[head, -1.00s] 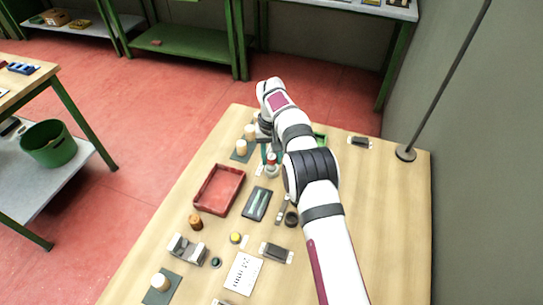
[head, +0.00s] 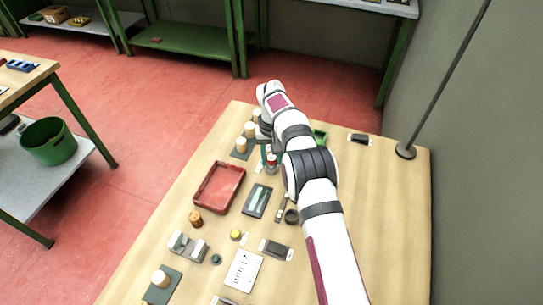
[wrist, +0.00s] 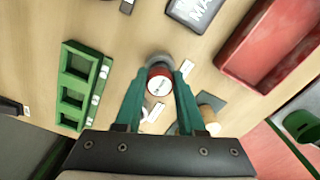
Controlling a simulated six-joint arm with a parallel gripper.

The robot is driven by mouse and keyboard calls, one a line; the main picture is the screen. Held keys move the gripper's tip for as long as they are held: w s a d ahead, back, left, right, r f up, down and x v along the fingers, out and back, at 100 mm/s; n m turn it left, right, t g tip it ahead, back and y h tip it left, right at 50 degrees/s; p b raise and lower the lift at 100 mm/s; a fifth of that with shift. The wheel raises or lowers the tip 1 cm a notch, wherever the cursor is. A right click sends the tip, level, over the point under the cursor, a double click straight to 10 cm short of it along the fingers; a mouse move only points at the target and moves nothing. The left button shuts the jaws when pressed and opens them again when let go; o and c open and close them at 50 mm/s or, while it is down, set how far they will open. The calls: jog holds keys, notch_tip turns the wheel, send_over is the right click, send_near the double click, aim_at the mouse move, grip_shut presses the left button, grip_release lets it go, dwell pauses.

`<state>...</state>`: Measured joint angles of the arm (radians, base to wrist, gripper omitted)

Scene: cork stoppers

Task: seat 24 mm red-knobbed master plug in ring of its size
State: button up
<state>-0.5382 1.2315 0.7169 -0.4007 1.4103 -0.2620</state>
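The red-knobbed plug (head: 271,158) stands upright at the far part of the table, with a pale top face and red rim in the wrist view (wrist: 160,82). Something grey and round shows just beyond the knob; I cannot tell whether it is the plug's body or a ring. My gripper (wrist: 161,76) has its teal fingers on either side of the knob, very close to it. I cannot tell whether they press on it. In the head view my gripper (head: 267,152) is partly hidden by the arm. A dark ring (head: 291,216) lies nearer on the table; its size is unreadable.
A red tray (head: 199,206) lies left of the arm, with a dark case (head: 257,201) beside it. A green block with square openings (wrist: 70,100) is left of my gripper. A pale cork (wrist: 209,117) on a grey plate is close right. A white printed card (head: 243,270) lies nearer.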

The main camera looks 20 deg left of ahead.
jog(key=o, duration=0.5)
notch_tip(320, 180, up, 16)
jog(key=shift+s+d, duration=0.1)
dwell(0.5)
